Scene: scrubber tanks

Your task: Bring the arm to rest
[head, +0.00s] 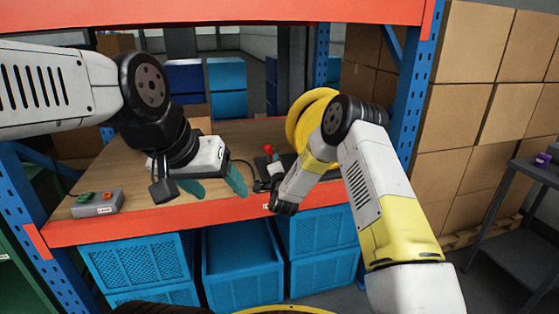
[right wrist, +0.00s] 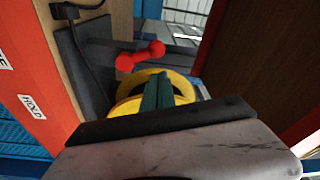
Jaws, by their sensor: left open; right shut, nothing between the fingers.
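My left gripper (head: 213,186) hangs over the wooden shelf top in the head view, its teal fingers spread apart with nothing between them. My right arm (head: 375,190), white and yellow, bends down to the shelf's front edge, right of the red-knobbed device. Its fingertips are hidden in the head view. In the right wrist view my right gripper (right wrist: 157,92) shows its teal fingers shut together and empty. They appear in front of a yellow coil (right wrist: 125,108); whether they touch it I cannot tell.
The shelf (head: 150,226) has an orange front beam and blue uprights. A grey button box (head: 97,204) sits at its left. A red-knobbed device (head: 269,149) and yellow coil (head: 296,121) stand near my right arm. Blue crates (head: 241,262) fill the space below; stacked cartons (head: 470,130) stand right.

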